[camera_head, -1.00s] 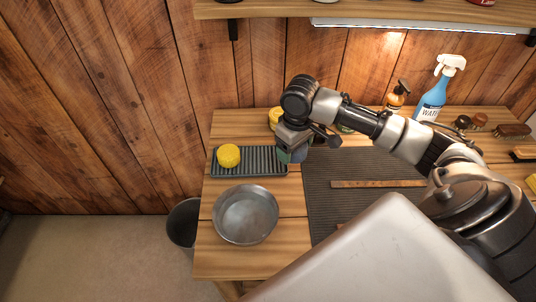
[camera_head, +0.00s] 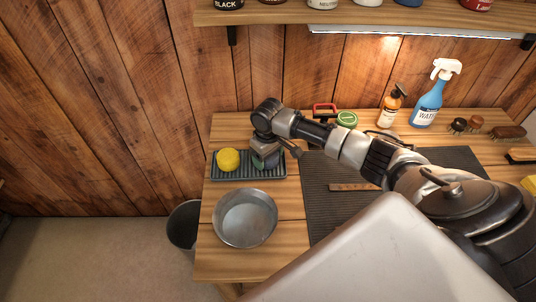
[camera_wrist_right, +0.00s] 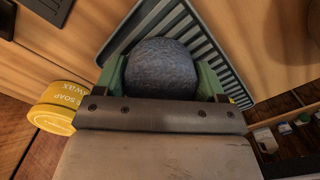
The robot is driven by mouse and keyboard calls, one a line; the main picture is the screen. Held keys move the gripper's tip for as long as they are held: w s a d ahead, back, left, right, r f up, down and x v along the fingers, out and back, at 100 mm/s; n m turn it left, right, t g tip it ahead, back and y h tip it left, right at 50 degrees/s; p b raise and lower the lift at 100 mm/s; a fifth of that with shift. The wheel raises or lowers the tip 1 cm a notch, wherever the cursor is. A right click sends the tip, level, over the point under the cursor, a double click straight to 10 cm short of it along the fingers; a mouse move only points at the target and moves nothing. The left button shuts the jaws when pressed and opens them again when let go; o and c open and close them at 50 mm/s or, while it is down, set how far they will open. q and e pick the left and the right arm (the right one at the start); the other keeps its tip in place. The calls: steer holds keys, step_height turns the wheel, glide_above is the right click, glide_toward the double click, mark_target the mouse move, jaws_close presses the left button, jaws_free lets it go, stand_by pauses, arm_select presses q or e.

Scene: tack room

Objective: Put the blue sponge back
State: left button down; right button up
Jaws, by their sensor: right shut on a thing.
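The blue sponge (camera_wrist_right: 160,68) is a rounded, dark grey-blue block in the right wrist view. My right gripper (camera_wrist_right: 160,82) is shut on it, with a green finger on each side. In the head view my right gripper (camera_head: 266,160) is at the right half of the dark ribbed tray (camera_head: 248,175), beside a round yellow sponge (camera_head: 228,160) on the tray's left half. The ribbed tray (camera_wrist_right: 205,45) also shows behind the blue sponge in the right wrist view. I cannot tell whether the blue sponge touches the tray. My left gripper is out of view.
A metal bowl (camera_head: 245,217) stands in front of the tray. A yellow soap tin (camera_wrist_right: 52,112) is near the gripper in the wrist view. A green-lidded tin (camera_head: 347,119), an amber bottle (camera_head: 391,107) and a blue spray bottle (camera_head: 430,97) stand behind the dark mat (camera_head: 325,203).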

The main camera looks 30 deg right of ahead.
steer(key=o, duration=1)
steer(key=shift+f, duration=0.1)
step_height(320, 180, up, 12)
steer(key=shift+r+b, duration=0.15)
steer(key=shift+b, duration=0.3)
